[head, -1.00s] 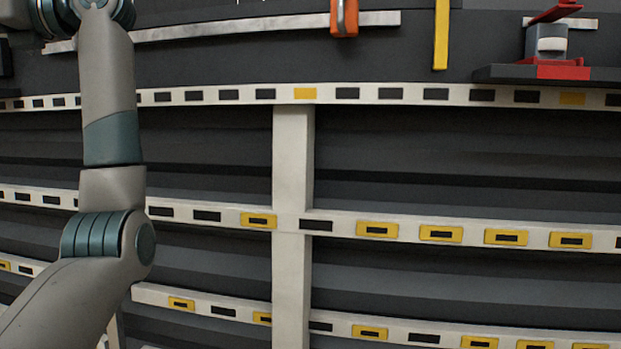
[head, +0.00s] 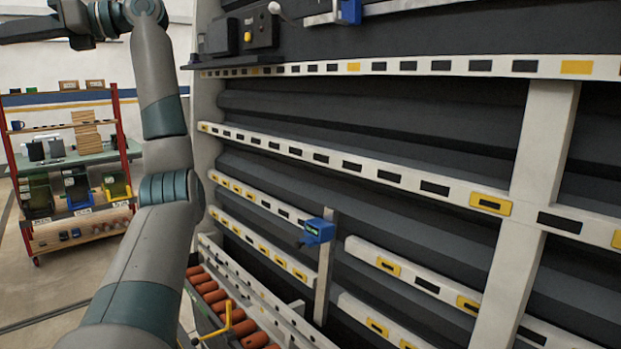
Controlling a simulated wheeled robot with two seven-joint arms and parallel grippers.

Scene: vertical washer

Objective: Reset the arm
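My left arm (head: 160,95) rises from the bottom left of the head view, with its elbow in front of the left end of the machine. Its wrist bends at the top edge. The dark end piece, which looks like my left gripper (head: 30,29), points left at the top left corner. Its fingers cannot be made out, and I see nothing held there. My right arm and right gripper are out of view.
A tall dark machine with pale slotted rails (head: 330,158) fills the right side, close by. A blue device (head: 318,231) sits on an upright. Brown rollers (head: 214,296) lie below. A red-framed shelf cart (head: 70,165) stands at the left, with open floor before it.

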